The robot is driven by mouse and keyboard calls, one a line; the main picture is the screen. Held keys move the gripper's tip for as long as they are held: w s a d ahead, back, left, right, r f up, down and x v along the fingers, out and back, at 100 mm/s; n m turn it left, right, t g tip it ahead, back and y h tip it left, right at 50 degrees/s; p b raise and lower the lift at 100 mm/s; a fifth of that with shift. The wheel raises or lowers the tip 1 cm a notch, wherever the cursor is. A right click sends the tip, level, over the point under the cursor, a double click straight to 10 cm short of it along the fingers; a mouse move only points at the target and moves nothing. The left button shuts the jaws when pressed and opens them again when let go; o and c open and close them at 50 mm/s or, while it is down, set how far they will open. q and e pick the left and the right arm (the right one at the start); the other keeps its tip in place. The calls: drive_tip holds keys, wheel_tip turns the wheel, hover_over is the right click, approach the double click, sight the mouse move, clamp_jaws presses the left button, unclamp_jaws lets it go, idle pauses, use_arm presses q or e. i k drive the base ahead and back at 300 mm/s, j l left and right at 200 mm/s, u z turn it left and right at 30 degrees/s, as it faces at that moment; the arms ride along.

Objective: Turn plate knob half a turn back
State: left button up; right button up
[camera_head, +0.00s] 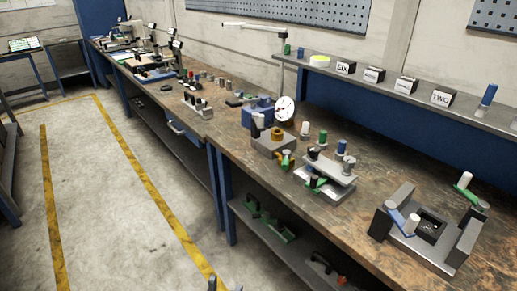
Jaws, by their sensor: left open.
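A stacked grey plate fixture (328,176) with dark and green handles stands on the near part of the workbench. Upright knobs, one with a blue top (341,147), stand around it. To its left is a grey block with a brass round knob (277,133). I cannot tell for sure which of these is the plate knob. Only dark fingertips of my left gripper (225,286) show at the bottom edge, apart from each other. They are over the floor in the picture, away from the bench-top fixtures, with nothing seen between them. My right gripper is not in view.
The long wooden workbench (395,213) has a grey frame fixture (452,243) with blue and green levers at right. A dial gauge (284,108) stands behind the brass knob. Labelled blocks (441,98) line the raised shelf. The floor at left is clear.

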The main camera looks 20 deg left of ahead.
sight(313, 151)
drive_tip(key=u, duration=0.15)
drive_tip(key=i+j, duration=0.15)
drive_tip(key=j, duration=0.2)
drive_tip(key=i+j, duration=0.15)
drive_tip(key=j, duration=0.15)
drive_tip(key=i+j+z, duration=0.1)
drive_tip(key=j, duration=0.25)
drive_tip(key=i+j, duration=0.15)
drive_tip(key=j, duration=0.15)
